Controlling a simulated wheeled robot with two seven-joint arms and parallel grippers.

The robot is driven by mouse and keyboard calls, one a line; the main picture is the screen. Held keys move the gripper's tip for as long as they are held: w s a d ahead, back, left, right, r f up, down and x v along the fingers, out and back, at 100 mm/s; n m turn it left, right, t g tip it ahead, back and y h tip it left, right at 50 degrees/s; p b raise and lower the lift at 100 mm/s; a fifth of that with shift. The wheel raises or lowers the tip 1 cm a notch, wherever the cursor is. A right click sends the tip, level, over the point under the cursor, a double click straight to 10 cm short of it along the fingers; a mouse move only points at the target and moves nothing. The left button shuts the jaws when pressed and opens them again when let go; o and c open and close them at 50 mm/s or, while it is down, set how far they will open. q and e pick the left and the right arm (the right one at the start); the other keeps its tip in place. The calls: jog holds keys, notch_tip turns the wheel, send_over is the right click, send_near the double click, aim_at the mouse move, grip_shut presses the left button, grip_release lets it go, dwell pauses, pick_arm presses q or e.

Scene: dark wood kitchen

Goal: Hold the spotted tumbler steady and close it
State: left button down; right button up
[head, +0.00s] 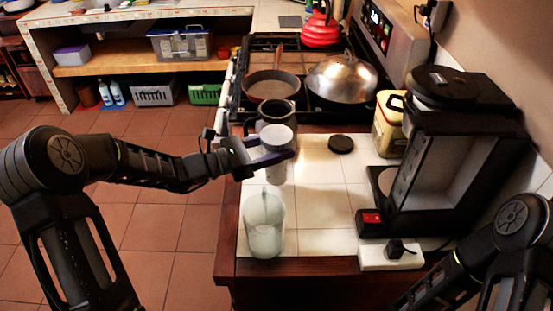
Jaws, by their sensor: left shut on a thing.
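My left gripper (268,158) is shut around a pale, upright cylinder (275,172) at the counter's left side. This looks like the tumbler, with a flat grey top; spots are too small to make out. I cannot tell whether its base touches the counter. A round black lid (341,144) lies flat on the white tiles, right of the tumbler and apart from it. My right arm shows at the lower right, but its gripper is out of view.
A clear glass container (264,230) stands near the front left counter edge. A dark jug (280,109) is just behind the tumbler. A black coffee machine (440,160) and white socket block (391,257) stand at right. The middle tiles are clear.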

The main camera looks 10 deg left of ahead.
dwell(0.3)
pick_arm(q)
notch_tip(320, 180, down, 4)
jog(key=shift+r+p, duration=0.1)
jog(key=shift+p, duration=0.2)
jog(key=shift+f, duration=0.2)
jog(key=shift+f, duration=0.2)
jog(key=shift+c, duration=2.2)
grip_release()
jog(key=shift+r, duration=0.15)
